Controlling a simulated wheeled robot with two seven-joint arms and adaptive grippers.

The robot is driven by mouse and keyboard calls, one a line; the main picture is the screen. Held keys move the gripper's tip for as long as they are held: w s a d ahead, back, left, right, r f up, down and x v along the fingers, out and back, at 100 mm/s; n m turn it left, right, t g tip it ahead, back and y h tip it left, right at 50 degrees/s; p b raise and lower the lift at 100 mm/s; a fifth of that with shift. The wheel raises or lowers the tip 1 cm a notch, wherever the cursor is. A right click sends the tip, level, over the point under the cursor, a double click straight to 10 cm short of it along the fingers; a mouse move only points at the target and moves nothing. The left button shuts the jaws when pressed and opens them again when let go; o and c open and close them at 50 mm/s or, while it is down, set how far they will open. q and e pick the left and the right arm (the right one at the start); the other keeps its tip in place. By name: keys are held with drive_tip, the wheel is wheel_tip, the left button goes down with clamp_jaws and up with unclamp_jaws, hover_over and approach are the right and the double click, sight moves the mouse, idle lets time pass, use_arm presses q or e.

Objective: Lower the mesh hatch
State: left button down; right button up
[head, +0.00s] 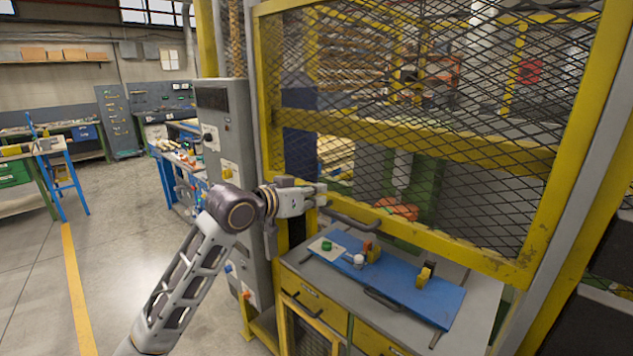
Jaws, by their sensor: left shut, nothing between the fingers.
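The mesh hatch (420,137) is a yellow-framed panel of dark wire mesh that fills the upper right of the head view. Its lower yellow rail stands above the bench top, with a gap between them. A dark bar handle (352,217) shows at the left part of the lower rail. My left gripper (322,194) is shut and empty, in front of the hatch's lower left corner, close to the handle. I cannot tell whether it touches the frame. My right gripper is not in view.
Below the hatch is a grey bench top (472,318) with a blue plate (405,292) carrying small yellow clamps and a green button. A grey control cabinet (222,130) stands just left of the hatch. Open floor (120,240) lies further left.

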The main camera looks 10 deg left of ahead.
use_arm(q)
wheel_tip(320, 180, down, 34)
drive_tip(key=b, duration=0.9)
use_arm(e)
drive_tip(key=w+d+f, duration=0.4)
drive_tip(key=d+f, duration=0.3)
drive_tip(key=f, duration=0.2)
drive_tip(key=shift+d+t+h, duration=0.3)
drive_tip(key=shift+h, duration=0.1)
use_arm(q)
drive_tip(key=shift+f, duration=0.15)
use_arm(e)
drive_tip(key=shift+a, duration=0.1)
